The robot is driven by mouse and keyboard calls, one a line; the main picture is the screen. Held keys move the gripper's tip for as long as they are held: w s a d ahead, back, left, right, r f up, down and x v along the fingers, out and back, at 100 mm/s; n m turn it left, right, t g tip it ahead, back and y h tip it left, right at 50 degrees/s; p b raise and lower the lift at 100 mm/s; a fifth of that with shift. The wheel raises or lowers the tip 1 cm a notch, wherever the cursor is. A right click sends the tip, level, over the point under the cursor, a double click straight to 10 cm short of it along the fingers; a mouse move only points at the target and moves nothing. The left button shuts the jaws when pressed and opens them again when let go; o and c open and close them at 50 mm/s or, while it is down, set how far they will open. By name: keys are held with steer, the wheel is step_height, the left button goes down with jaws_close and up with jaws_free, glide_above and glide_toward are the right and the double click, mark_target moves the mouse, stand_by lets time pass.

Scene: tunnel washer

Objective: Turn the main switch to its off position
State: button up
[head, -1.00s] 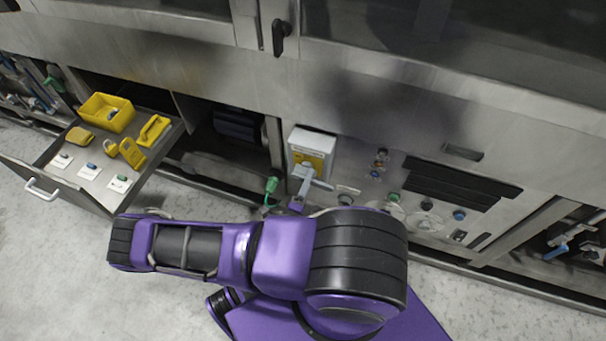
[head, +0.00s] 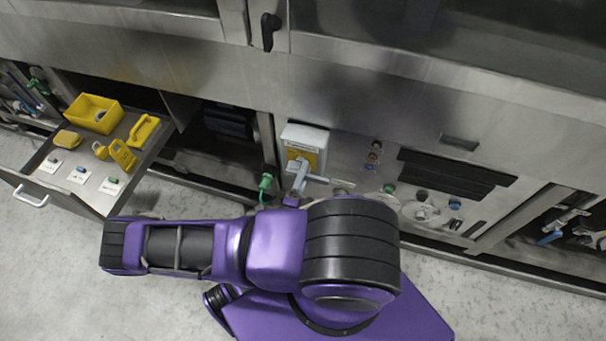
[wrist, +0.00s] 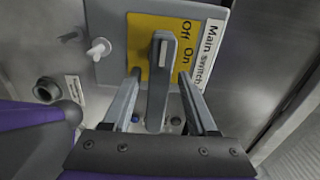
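The main switch is a grey box (head: 305,136) with a yellow plate (head: 303,155), low on the machine front in the head view. In the wrist view, its yellow plate (wrist: 147,30) carries the words "Off" and "On" beside a "Main switch" label (wrist: 211,50). A grey lever handle (wrist: 161,85) with a pale mark stands out from the plate. I cannot tell for sure which word it points to. My gripper (wrist: 160,73) is open, with one finger on each side of the handle and narrow gaps visible. My arm hides part of this area in the head view.
An open drawer (head: 93,185) at the left holds a yellow bin (head: 93,113), a yellow padlock (head: 99,150) and tags. A green plug-like part (head: 265,182) hangs left of the switch. Buttons and dark slots (head: 455,175) lie to the right. A pale knob (wrist: 98,48) sits beside the plate.

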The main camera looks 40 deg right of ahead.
steer(key=v, duration=1.7)
steer(key=shift+a, duration=0.2)
steer(key=shift+s+f, duration=0.1)
steer(key=shift+s, duration=0.1)
